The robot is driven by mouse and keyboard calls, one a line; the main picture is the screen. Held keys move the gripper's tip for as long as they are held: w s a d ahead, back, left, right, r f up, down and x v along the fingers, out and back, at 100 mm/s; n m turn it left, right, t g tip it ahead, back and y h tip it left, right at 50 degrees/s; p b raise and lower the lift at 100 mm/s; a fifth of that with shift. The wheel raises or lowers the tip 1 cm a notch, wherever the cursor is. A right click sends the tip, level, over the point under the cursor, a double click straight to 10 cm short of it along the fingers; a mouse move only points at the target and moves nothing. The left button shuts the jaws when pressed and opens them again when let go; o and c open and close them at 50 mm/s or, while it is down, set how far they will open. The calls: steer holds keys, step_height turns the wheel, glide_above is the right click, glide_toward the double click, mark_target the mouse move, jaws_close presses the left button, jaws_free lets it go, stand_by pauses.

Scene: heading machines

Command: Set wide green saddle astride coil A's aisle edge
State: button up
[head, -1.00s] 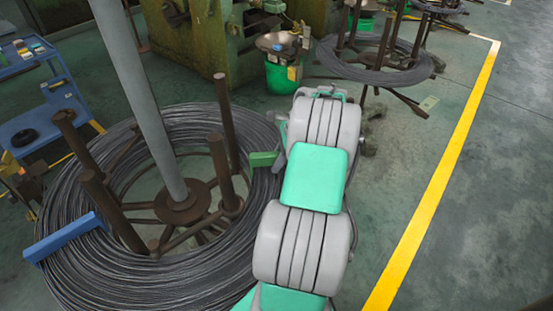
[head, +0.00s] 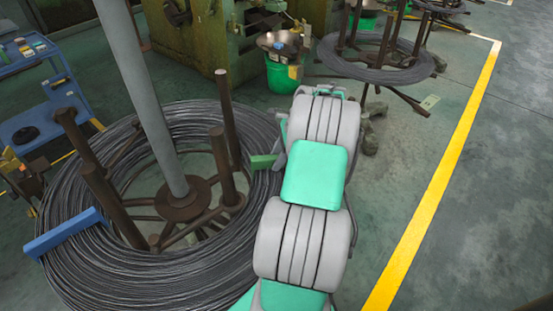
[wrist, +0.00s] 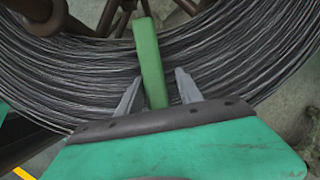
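The green saddle (wrist: 151,65) lies across the wire band of the near coil (wrist: 245,60), which I take to be coil A. In the head view the saddle (head: 263,161) shows at the coil's right, aisle-facing side, partly hidden by my arm. My gripper (wrist: 158,76) is at the saddle's near end, one finger on each side. Gaps show between the fingers and the saddle, so the gripper looks open. My arm hides the gripper in the head view. Whether the saddle's legs sit fully over the band is hidden.
A blue saddle (head: 65,233) sits on the coil's left side. Brown posts (head: 219,165) and a grey pole (head: 145,105) rise inside the coil (head: 95,285). A second coil (head: 375,73) and a green bucket (head: 283,75) stand behind. The floor right of the yellow line (head: 440,190) is clear.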

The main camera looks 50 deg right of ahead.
steer(key=f, duration=0.1)
steer(key=s+a+f, duration=0.1)
steer(key=shift+s+f, duration=0.25)
steer(key=shift+f, duration=0.1)
steer(key=p+v, duration=0.1)
steer(key=v, duration=0.2)
steer(key=w+p+v, duration=0.1)
steer(key=v, duration=0.2)
steer(key=w+p+v, duration=0.1)
steer(key=v, duration=0.3)
steer(key=shift+d+r, duration=0.15)
steer(key=shift+r, duration=0.05)
step_height(320, 180, up, 7)
steer(key=p, duration=0.9)
steer(key=shift+p, duration=0.3)
steer(key=shift+r, duration=0.1)
